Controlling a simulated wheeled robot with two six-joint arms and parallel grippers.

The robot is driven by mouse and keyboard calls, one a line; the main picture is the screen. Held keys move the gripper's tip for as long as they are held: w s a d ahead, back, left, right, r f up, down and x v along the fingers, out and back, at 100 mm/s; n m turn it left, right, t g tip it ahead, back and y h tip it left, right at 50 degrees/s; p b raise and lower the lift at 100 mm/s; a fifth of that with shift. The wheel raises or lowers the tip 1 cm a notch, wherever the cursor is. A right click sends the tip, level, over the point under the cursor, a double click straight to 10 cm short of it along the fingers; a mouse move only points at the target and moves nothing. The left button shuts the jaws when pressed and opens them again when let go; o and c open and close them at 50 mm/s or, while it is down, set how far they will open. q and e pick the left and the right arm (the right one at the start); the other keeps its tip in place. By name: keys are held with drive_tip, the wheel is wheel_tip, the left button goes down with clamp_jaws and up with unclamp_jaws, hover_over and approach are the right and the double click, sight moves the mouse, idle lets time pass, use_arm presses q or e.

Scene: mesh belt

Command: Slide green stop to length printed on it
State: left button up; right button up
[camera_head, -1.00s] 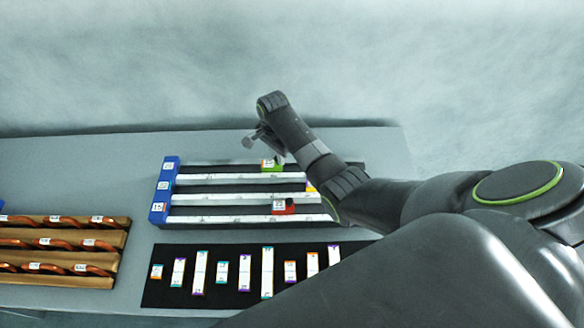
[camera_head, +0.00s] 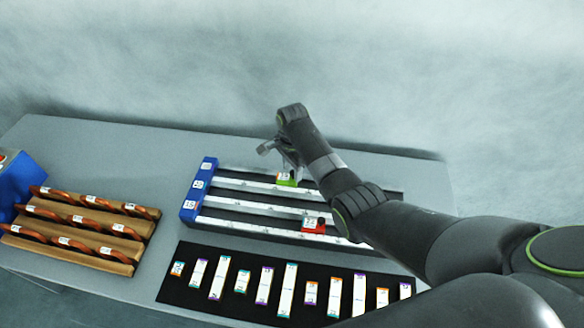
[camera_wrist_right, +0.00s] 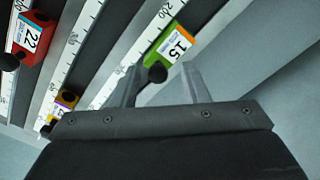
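The green stop (camera_head: 286,179) sits on the rearmost ruler rail, toward its right part. Its white label reads 15 in the right wrist view (camera_wrist_right: 174,48), and a black knob sticks out of it. My right gripper (camera_head: 277,152) is just behind the stop. In the right wrist view its two fingers (camera_wrist_right: 160,82) are apart, with the black knob showing between their tips; I cannot tell whether they touch it. The rail's scale (camera_wrist_right: 148,38) is only partly readable. My left gripper is not in view.
A red stop (camera_head: 313,226) labelled 22 and a yellow stop (camera_wrist_right: 64,103) sit on the other rails. A blue end block (camera_head: 193,203) closes the rails' left. In front lies a black mat (camera_head: 205,300) with several strips. A wooden rack (camera_head: 133,262) stands left.

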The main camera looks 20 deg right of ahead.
drive_tip(key=shift+d+r, duration=0.1)
drive_tip(key=shift+d, duration=0.05)
drive_tip(key=shift+r, duration=0.3)
wheel_tip(320, 180, up, 10)
drive_tip(key=r+b, duration=0.1)
drive_tip(key=b, duration=0.1)
wheel_tip(320, 180, up, 4)
drive_tip(key=p, duration=0.4)
hover_over(293, 172)
drive_tip(key=shift+r+p, duration=0.7)
drive_tip(key=shift+r, duration=0.15)
